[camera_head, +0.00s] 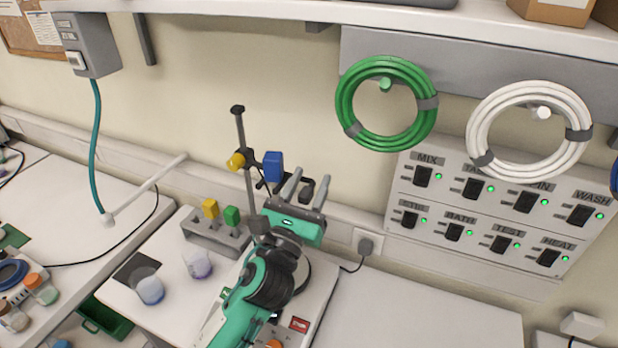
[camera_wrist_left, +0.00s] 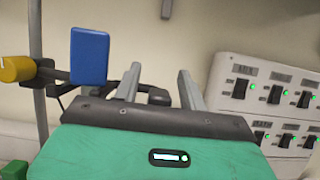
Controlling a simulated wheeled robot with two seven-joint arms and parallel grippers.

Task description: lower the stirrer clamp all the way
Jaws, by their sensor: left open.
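The stirrer clamp (camera_head: 258,161) sits high on a dark upright rod (camera_head: 243,135). It has a yellow knob (camera_head: 236,161) on its left and a blue block (camera_head: 273,166) on its right. In the left wrist view the blue block (camera_wrist_left: 89,56) and yellow knob (camera_wrist_left: 15,69) show left of my fingers. My left gripper (camera_head: 307,186) is open, its two grey fingers pointing up, just right of and slightly below the blue block. In the left wrist view a dark part shows behind the fingers (camera_wrist_left: 157,88). I see nothing between the fingertips. My right gripper is not in view.
A grey rack (camera_head: 215,238) with yellow and green blocks stands left of my arm. Two beakers (camera_head: 150,288) (camera_head: 198,264) stand on the white bench. A switch panel (camera_head: 500,205) and hanging hose coils (camera_head: 386,103) are at the right. The right bench is clear.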

